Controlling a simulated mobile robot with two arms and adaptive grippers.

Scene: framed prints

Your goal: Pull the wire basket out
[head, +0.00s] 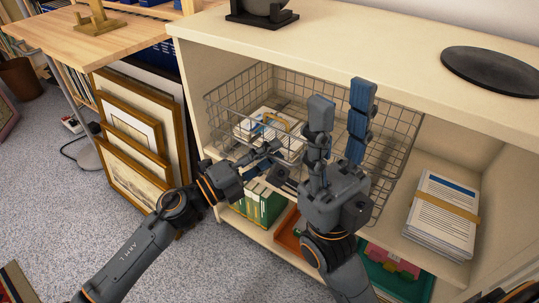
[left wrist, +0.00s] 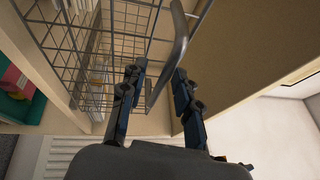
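The wire basket (head: 245,92) sits on the cabinet's upper shelf with papers (head: 262,130) inside. My left gripper (head: 270,152) is at the basket's front, left of centre. In the left wrist view, the fingers of my left gripper (left wrist: 157,80) are apart, with the grey curved handle (left wrist: 180,38) of the basket (left wrist: 100,45) showing between them; I cannot tell whether they touch it. My right gripper (head: 341,100) is open and empty, its fingers pointing up in front of the basket's right part, hiding some of the wires.
A paper stack (head: 443,215) lies on the shelf to the right. Below are green binders (head: 259,204) and a green tray (head: 405,285). Framed prints (head: 135,130) lean at the left under a wooden table (head: 90,42). The cabinet top (head: 350,50) overhangs the basket.

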